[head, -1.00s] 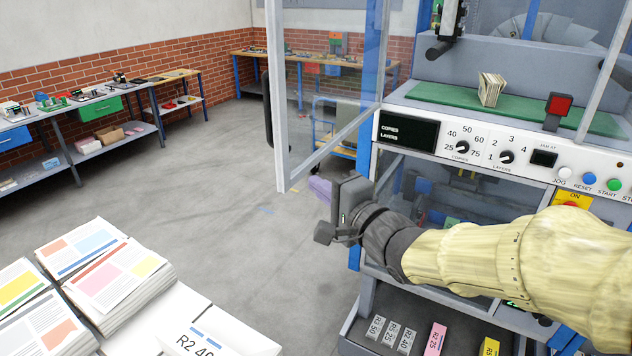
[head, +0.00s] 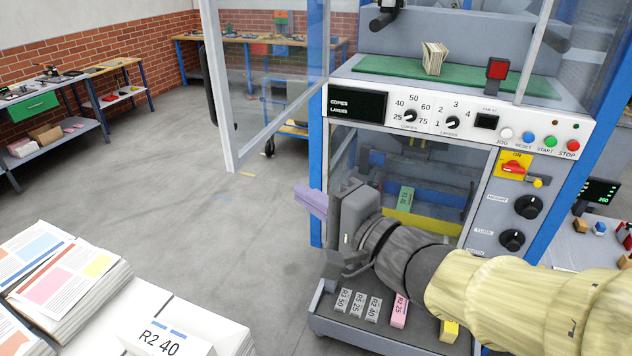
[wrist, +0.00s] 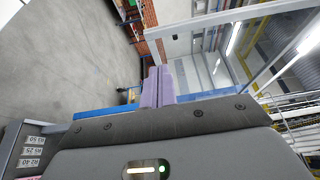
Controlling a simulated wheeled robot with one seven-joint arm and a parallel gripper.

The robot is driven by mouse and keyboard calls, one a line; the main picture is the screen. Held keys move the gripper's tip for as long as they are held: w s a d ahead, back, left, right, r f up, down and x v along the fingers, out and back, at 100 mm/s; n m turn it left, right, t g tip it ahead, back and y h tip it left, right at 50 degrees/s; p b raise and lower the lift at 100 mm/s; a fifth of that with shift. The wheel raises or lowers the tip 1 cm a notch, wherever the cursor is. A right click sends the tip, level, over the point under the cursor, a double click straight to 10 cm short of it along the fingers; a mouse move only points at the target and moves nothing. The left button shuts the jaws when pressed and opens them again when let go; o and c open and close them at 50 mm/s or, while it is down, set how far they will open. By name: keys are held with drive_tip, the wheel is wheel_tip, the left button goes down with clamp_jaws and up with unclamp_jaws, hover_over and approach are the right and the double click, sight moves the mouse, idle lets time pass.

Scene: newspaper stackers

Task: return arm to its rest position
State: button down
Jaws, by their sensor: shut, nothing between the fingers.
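My gripper (head: 312,202) is in front of the stacker machine, at the left of its lower opening. Its purple fingers are shut with nothing between them and point left. The fingers also show in the wrist view (wrist: 158,87), lying side by side against the machine's frame and the workshop beyond. My arm, in a cream sleeve, reaches in from the right edge of the head view. It hides part of the lower tray and the lower front of the machine.
The stacker (head: 459,114) has an open clear door (head: 268,80) at its upper left. A tray (head: 325,318) with labelled blocks lies below my gripper. Newspaper stacks (head: 70,265) stand at the lower left. A workbench (head: 60,98) runs along the left. The grey floor between is clear.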

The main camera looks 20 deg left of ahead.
drive_tip(key=w+d+f+t+h+b, duration=0.1)
drive_tip(key=w+d+f+h, duration=0.45)
drive_tip(key=d+f, duration=0.3)
drive_tip(key=w+d+f+t+h+b, duration=0.15)
drive_tip(key=w+d+f+h, duration=0.25)
drive_tip(key=d+f+h, duration=0.5)
drive_tip(key=s+d+f+n+g+h+b, duration=0.1)
drive_tip(key=s+d+f+n+g, duration=0.4)
drive_tip(key=s+d+f, duration=0.5)
drive_tip(key=d+f+g+h, duration=0.1)
drive_tip(key=d+f+g, duration=0.1)
drive_tip(key=d, duration=0.2)
drive_tip(key=shift+s, duration=0.2)
